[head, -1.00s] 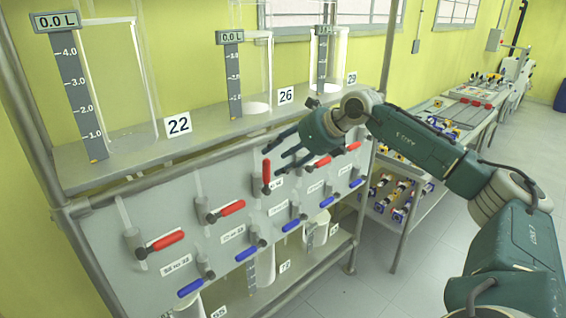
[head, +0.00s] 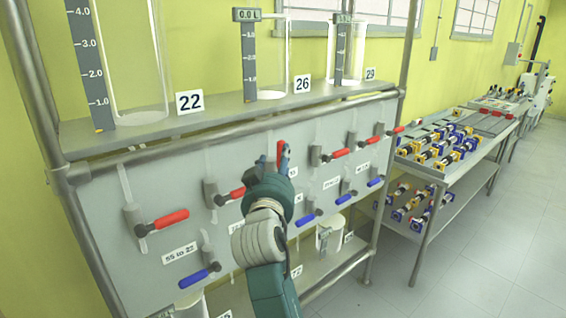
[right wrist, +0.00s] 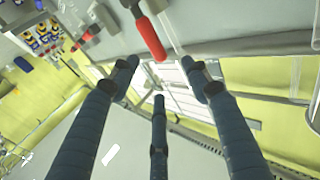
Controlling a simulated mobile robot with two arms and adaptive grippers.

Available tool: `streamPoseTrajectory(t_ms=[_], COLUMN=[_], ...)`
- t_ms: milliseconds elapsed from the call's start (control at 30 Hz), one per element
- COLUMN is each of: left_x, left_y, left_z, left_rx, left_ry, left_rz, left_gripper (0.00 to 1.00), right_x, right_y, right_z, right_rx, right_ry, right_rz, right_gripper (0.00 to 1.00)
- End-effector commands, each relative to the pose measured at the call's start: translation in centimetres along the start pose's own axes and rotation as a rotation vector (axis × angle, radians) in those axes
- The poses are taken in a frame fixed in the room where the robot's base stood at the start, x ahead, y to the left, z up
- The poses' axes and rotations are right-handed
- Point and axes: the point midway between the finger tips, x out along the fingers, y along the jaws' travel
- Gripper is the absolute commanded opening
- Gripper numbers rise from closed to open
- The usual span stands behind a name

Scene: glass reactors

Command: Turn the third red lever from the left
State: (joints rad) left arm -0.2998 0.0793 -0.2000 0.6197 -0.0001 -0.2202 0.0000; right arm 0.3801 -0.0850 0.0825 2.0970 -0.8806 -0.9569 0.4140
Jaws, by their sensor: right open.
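The third red lever from the left (head: 281,152) stands upright on the grey panel; my right gripper's fingers and arm hide its lower part. My right gripper (head: 277,170) is in front of it. In the right wrist view, the red handle (right wrist: 150,38) shows just beyond my open right gripper (right wrist: 160,72), in line with the gap between the two upper fingers. I cannot tell whether they touch. My left gripper is not in view.
Blue levers (head: 193,278) run in a row below the red ones. Glass vessels (head: 135,70) stand on the shelf above, with number cards such as 22 (head: 190,102). A metal post (head: 402,60) is right of the panel. A parts table (head: 440,155) stands further right, beside clear floor.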

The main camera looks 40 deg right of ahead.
Motion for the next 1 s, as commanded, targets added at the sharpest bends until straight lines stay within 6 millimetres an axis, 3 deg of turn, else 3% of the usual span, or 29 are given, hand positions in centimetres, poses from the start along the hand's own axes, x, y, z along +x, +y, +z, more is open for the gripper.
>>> streamPoseTrajectory(t_ms=[67, 167, 700, 1000], left_x=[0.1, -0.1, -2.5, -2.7], left_y=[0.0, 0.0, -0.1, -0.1], left_z=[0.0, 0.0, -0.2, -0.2], left_rx=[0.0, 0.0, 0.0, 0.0], left_ry=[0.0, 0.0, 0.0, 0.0], left_rz=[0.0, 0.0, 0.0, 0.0], left_gripper=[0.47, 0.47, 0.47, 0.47], right_x=[-0.2, 0.4, 9.3, 10.5], right_y=[0.3, 0.3, 0.4, 0.4], right_z=[1.6, 1.9, 2.2, 2.5], right_rx=[0.031, 0.038, 0.032, 0.035], right_ry=[-0.049, -0.063, -0.059, -0.059], right_rz=[0.009, 0.011, 0.011, 0.01], right_gripper=[0.47, 0.47, 0.47, 0.47])
